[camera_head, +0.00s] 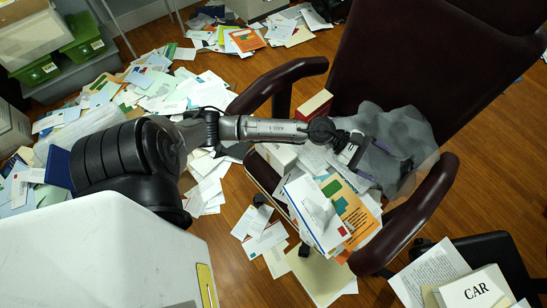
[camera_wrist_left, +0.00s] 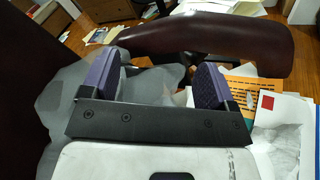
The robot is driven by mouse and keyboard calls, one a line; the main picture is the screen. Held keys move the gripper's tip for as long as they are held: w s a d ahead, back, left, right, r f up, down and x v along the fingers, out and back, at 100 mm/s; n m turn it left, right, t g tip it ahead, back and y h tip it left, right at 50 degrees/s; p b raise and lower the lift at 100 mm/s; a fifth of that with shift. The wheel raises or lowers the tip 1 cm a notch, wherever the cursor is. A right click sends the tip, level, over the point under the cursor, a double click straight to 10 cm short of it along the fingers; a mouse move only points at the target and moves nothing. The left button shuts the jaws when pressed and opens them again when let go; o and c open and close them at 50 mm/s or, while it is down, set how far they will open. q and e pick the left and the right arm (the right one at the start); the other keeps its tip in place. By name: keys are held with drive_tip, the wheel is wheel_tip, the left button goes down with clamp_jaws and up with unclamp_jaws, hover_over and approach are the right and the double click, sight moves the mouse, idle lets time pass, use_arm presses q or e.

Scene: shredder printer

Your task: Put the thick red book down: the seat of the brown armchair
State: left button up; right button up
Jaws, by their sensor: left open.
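The brown armchair (camera_head: 405,58) stands at the upper right, with its armrest (camera_wrist_left: 210,45) across the top of the left wrist view. Its seat is covered with papers (camera_head: 318,212) and a grey crumpled translucent sheet or bag (camera_head: 405,130). A thick red book (camera_head: 315,104) with pale page edges is on the seat's left side, by the left armrest and behind my arm; its lower part is hidden. My left gripper (camera_head: 382,163) is over the grey sheet, its purple-padded fingers apart with nothing between them, also in the left wrist view (camera_wrist_left: 155,82). My right gripper is not in view.
Papers (camera_head: 165,90) litter the wooden floor at left. Green bins (camera_head: 85,40) stand at the upper left. A dark chair at the lower right holds papers and a white item marked CAR (camera_head: 475,290). The armrests (camera_head: 405,225) flank the seat.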

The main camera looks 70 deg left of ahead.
use_arm(q)
drive_tip(key=s+a+f+m+t+y, duration=0.1)
drive_tip(key=s+a+f+m+y, duration=0.15)
drive_tip(key=s+m+y, duration=0.95)
drive_tip(key=w+a+f+m+t+y, duration=0.1)
drive_tip(key=f+m+y, duration=0.2)
drive_tip(key=m, duration=1.9)
drive_tip(key=s+d+f+n+g+h, duration=0.1)
drive_tip(key=s+d+f+n+g, duration=0.2)
drive_tip(key=s, duration=0.6)
drive_tip(key=s+d+f+n+g+h, duration=0.1)
drive_tip(key=s+d+f+n+g, duration=0.1)
drive_tip(key=s+n+g, duration=0.4)
drive_tip(key=s+n, duration=0.2)
drive_tip(key=s, duration=0.1)
drive_tip(key=shift+d+f+n+g+h, duration=0.3)
drive_tip(key=shift+d+f+h, duration=0.1)
